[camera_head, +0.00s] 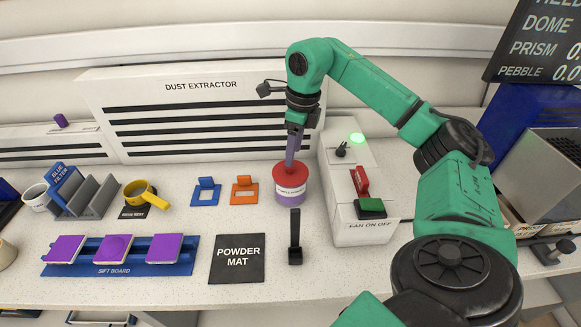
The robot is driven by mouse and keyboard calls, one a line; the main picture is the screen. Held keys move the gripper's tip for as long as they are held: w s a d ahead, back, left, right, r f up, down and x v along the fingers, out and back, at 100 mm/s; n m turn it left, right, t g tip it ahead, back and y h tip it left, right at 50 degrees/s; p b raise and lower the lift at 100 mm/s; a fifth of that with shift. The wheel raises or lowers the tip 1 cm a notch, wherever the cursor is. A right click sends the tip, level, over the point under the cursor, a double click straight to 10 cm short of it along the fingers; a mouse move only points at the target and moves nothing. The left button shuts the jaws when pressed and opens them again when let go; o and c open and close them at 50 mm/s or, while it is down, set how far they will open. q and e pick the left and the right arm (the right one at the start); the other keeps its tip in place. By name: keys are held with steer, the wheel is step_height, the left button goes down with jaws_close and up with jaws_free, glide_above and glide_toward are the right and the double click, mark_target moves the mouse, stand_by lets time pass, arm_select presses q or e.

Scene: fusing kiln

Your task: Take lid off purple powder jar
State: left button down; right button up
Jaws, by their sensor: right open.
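The purple powder jar (290,196) stands upright on the counter in front of the dust extractor, with a pale label around its body. Its red lid (279,177) sits on top of the jar. My right gripper (291,160) points down at the lid from above, its jaws open. The fingertips overlap the middle of the lid in the picture; I cannot tell whether they touch it. My left gripper is not in view.
The powder mat (237,272) and a black upright stand (295,240) are in front of the jar. The fan switch box (352,200) stands close on the right. Blue (206,196) and orange (244,194) holders are to the left, with the sift board (119,269) farther left.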

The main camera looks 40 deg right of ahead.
mark_target(290, 170)
steer(key=f, duration=0.2)
steer(key=f+p, duration=0.1)
steer(key=f, duration=0.1)
steer(key=shift+w+a, duration=0.25)
jaws_close()
